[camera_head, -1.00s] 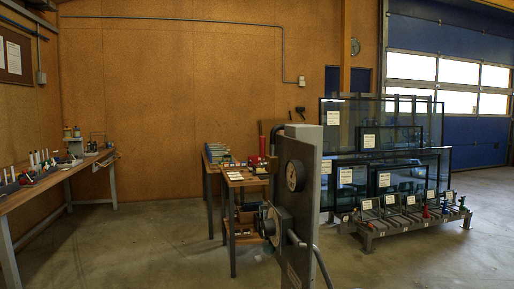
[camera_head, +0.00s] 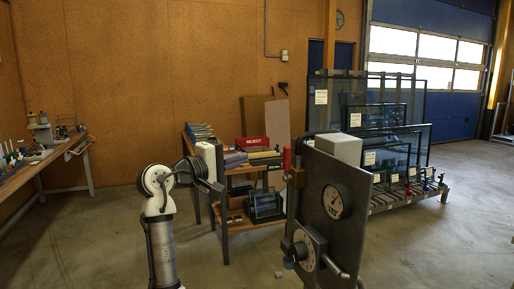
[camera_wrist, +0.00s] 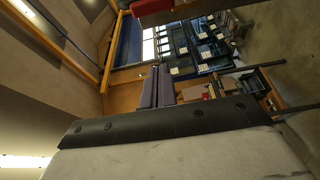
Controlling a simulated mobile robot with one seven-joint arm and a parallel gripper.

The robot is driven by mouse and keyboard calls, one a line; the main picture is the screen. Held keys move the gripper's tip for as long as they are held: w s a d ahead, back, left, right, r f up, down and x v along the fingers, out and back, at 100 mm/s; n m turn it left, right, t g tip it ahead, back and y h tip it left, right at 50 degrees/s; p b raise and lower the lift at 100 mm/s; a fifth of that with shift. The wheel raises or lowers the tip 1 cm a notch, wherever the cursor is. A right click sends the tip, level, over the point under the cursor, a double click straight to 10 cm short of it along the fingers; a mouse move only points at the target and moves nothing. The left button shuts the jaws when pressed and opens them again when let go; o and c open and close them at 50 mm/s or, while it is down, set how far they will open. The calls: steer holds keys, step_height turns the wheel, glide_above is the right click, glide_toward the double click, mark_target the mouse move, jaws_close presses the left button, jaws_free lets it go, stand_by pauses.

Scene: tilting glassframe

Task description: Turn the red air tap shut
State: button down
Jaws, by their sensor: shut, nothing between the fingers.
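A red upright handle (camera_head: 287,160), which looks like the air tap, is at the upper left edge of the grey metal column (camera_head: 325,195). A red piece (camera_wrist: 152,8) at the top edge of the wrist view looks like the same handle, partly cut off. My gripper (camera_head: 216,186) is at the left of the column in the head view, with a clear gap to the red handle. In the wrist view its two grey fingers (camera_wrist: 158,88) are together with nothing between them. The tap's mounting is too small to make out.
The column carries a round gauge (camera_head: 336,201) and a dial with a lever (camera_head: 304,250). Behind stands a table with a red box (camera_head: 252,143). Glass frames on a rack (camera_head: 410,195) are at the right. A workbench (camera_head: 40,165) is at the left. Floor between is free.

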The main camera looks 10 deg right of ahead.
mark_target(287, 164)
steer(key=d+p, duration=0.5)
steer(key=d, duration=0.4)
steer(key=shift+w+d, duration=0.4)
steer(key=shift+w, duration=0.05)
